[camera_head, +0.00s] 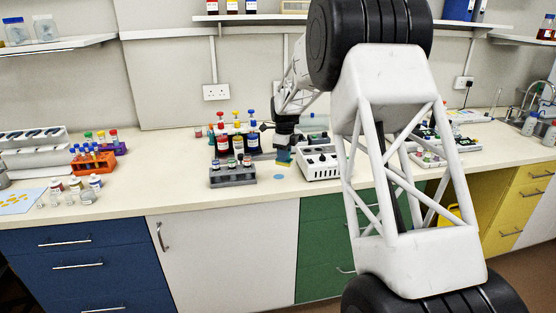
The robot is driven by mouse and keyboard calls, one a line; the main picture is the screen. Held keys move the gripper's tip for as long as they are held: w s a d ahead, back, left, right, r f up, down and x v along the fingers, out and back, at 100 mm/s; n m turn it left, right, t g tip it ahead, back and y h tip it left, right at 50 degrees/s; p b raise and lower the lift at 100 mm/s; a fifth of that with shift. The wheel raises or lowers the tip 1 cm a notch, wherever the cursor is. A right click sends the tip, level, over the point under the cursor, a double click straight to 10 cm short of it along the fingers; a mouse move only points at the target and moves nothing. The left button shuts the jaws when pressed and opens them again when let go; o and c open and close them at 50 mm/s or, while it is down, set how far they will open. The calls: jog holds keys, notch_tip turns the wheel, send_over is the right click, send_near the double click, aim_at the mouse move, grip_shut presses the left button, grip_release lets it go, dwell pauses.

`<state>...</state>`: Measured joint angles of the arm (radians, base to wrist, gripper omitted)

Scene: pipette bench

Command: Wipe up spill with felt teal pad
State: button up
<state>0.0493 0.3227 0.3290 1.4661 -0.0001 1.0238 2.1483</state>
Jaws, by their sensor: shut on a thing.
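My gripper (284,151) points down over the bench, to the left of a white box-shaped device. It is shut on a small teal pad (282,157), with a bit of yellow at its lower end. The pad is small in view and partly hidden by the gripper, so I cannot tell whether it touches the bench. A small flat blue spill (279,177) lies on the bench top, just in front of and below the pad in the picture.
A grey rack with vials (233,176) stands left of the spill, with coloured bottles (238,143) behind it. The white device (319,163) is close on the right. An orange tube rack (93,163) is farther left. Bare bench (180,180) lies between the racks.

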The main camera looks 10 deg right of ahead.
jog(key=shift+w+d+r+m, duration=0.2)
jog(key=shift+w+d+m, duration=0.3)
jog(key=shift+d+m, duration=0.35)
jog(key=shift+f, duration=0.1)
